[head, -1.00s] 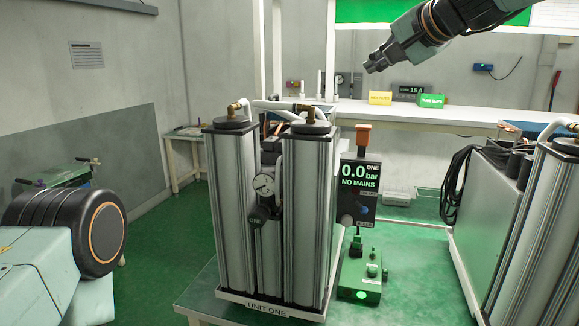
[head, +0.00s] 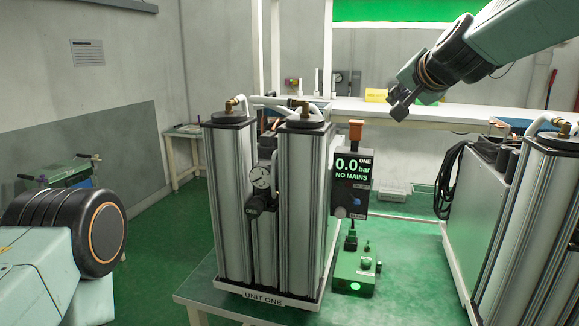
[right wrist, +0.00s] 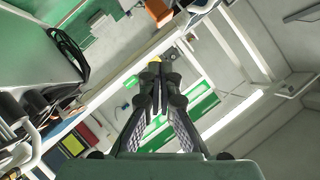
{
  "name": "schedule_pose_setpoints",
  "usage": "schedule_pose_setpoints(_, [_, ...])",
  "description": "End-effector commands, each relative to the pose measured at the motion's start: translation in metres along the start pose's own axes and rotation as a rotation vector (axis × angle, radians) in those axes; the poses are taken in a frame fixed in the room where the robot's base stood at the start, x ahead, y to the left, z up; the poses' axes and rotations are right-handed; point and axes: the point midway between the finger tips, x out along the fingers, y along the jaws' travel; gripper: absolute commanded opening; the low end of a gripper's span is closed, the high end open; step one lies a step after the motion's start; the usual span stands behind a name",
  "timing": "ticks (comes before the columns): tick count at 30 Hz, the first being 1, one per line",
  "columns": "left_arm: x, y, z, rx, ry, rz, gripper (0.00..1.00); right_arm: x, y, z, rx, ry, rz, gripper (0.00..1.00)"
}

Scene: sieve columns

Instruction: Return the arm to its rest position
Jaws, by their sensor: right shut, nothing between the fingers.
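My right arm reaches in from the top right of the head view. My right gripper (head: 399,103) is shut and empty, held in the air to the right of and above the unit one display. In the right wrist view its fingers (right wrist: 157,85) are together with nothing between them. My left gripper is not in view; only part of my left side shows at the lower left of the head view.
Unit one's two columns (head: 303,200) stand on the table, with a black display (head: 352,172) reading 0.0 bar, NO MAINS. A green control box (head: 355,276) sits before it. Another column unit (head: 530,220) stands at the right. A white bench (head: 440,116) runs behind.

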Motion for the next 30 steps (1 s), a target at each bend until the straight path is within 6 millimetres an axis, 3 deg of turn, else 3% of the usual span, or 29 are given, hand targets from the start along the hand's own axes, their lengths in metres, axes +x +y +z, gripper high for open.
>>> schedule_pose_setpoints(6, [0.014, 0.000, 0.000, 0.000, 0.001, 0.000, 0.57, 0.030, 0.081, 0.057, -0.112, 0.000, 0.116, 0.00])
schedule_pose_setpoints(15, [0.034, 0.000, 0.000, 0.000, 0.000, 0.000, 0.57, 0.053, 0.188, 0.151, -0.274, -0.063, 0.241, 0.00])
schedule_pose_setpoints(23, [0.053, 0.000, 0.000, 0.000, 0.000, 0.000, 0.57, 0.055, 0.274, 0.241, -0.401, -0.163, 0.309, 0.00])
schedule_pose_setpoints(30, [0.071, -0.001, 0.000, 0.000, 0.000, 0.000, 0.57, 0.040, 0.347, 0.329, -0.498, -0.287, 0.348, 0.00])
